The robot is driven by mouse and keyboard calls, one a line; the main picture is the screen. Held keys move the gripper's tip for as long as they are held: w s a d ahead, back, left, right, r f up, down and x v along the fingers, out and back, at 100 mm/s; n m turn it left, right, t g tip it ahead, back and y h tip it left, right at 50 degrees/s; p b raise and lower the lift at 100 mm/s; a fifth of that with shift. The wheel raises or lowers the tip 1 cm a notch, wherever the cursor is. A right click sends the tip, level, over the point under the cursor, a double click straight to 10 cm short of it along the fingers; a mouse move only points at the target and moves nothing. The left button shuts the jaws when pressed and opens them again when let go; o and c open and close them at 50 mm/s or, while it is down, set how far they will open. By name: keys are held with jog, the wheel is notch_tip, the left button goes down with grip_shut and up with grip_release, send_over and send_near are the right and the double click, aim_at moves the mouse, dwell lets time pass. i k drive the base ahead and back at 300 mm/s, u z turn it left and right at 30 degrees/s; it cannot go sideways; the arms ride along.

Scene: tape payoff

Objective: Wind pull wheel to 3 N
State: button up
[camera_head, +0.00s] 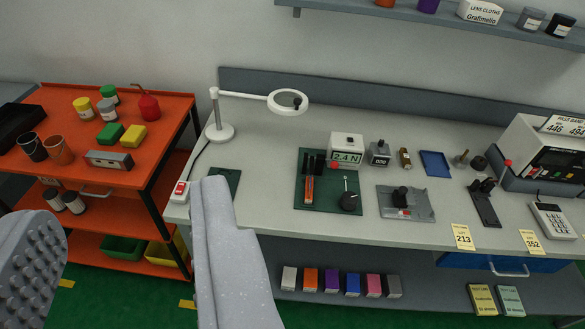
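A white meter (346,142) reading "2.4 N" stands at the back of a dark green mat (325,203) on the bench. A black round knob (348,202) with a thin upright pin behind it sits at the mat's front right; it looks like the pull wheel, but no label is readable. An orange strip (309,189) with black parts above it lies at the mat's left. My gripper (125,205) is open and empty, its two grey fingers wide apart. It is left of the mat and apart from the wheel. The right finger covers part of the bench's front left.
The bench (260,135) also carries a magnifier lamp (289,101), a grey plate with a black knob (405,205), a blue tray (435,164) and a calculator (552,221). An orange trolley (165,105) with pots stands left. A shelf (440,21) runs above.

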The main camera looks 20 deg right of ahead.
aim_at(349, 200)
jog(key=z, duration=0.05)
jog(key=i, duration=1.45)
jog(key=z, duration=0.75)
